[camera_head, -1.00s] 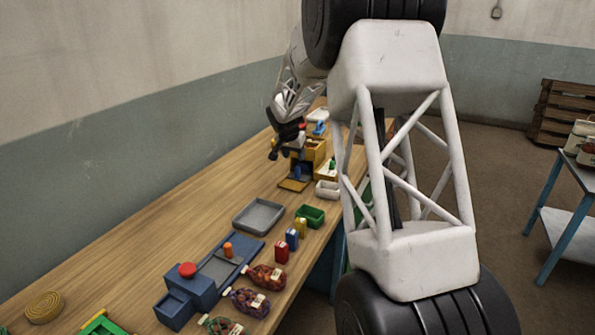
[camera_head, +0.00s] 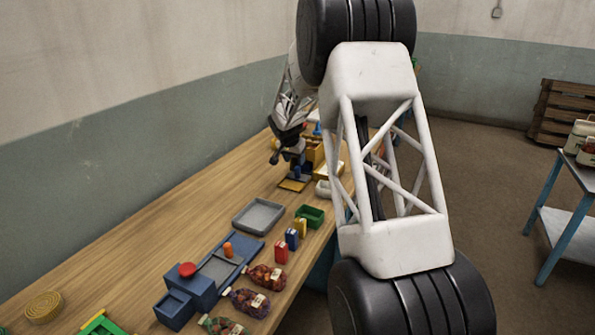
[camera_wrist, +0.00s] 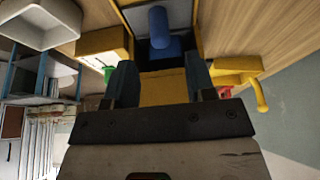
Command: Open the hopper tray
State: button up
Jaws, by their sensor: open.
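A yellow box (camera_head: 314,149) stands toward the far end of the workbench. A dark panel with a yellow rim (camera_head: 293,185) juts from its front, low over the bench. I take this to be the hopper tray, but cannot be sure. A blue peg (camera_head: 297,170) stands at its inner end; in the wrist view a blue knob (camera_wrist: 158,22) sits on a blue base in a dark recess. My gripper (camera_head: 281,157) is open beside the box's front. In the wrist view my gripper (camera_wrist: 160,64) has its fingers either side of the yellow part (camera_wrist: 163,88); contact is unclear.
A yellow lever (camera_wrist: 259,92) sticks out at right in the wrist view. A grey tray (camera_head: 258,216), a green bin (camera_head: 309,215) and a blue unit with a red button (camera_head: 187,270) stand nearer. The bench left of the grey tray is clear.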

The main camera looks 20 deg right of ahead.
aim_at(297, 167)
jog(key=shift+x, duration=3.55)
grip_shut()
